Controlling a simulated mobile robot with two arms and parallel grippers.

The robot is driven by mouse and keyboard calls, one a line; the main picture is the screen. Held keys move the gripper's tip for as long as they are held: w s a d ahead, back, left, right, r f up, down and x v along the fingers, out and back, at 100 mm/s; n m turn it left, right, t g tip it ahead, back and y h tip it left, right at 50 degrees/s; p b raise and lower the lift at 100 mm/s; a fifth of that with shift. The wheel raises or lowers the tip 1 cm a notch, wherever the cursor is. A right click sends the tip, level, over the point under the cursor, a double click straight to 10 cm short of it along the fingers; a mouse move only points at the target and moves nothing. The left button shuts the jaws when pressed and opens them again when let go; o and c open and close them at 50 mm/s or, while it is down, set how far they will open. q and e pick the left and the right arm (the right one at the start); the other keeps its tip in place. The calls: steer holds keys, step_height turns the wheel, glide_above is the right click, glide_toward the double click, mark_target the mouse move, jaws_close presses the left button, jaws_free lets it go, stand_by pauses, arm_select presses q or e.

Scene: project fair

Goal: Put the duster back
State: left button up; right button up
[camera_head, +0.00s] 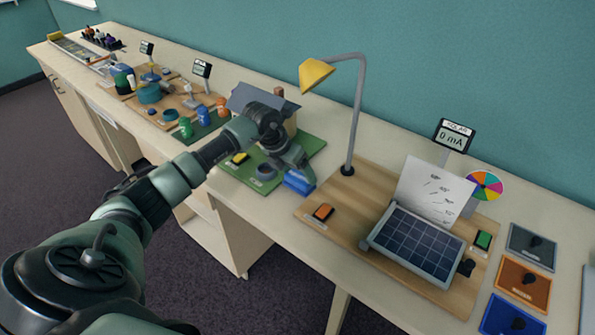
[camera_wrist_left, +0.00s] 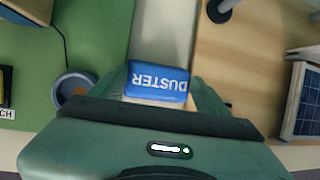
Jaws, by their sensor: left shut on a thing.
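The duster (camera_head: 298,183) is a blue block with a pale underside. In the left wrist view the duster (camera_wrist_left: 158,82) shows the word DUSTER upside down, between the fingers. My left gripper (camera_head: 296,172) is shut on it at the bench's front part, by the right edge of the green board (camera_head: 313,142). In the left wrist view the duster is over the pale strip between the green board and the wooden board. I cannot tell whether it touches the bench. My right gripper is not in view.
A grey round holder (camera_head: 265,172) sits on the green board, left of the duster. To the right, the wooden board (camera_head: 378,190) carries a yellow lamp (camera_head: 317,73), an orange switch (camera_head: 323,211) and a solar panel (camera_head: 416,244). Several small exhibits stand further left.

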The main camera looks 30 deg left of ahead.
arm_select(q)
steer(key=o, duration=1.9)
steer(key=shift+r, duration=0.1)
steer(key=shift+s+r, duration=0.1)
steer(key=shift+r, duration=0.15)
steer(key=b+v, duration=0.3)
steer(key=v, duration=0.8)
steer(key=shift+s+r, duration=0.1)
steer(key=shift+r, duration=0.05)
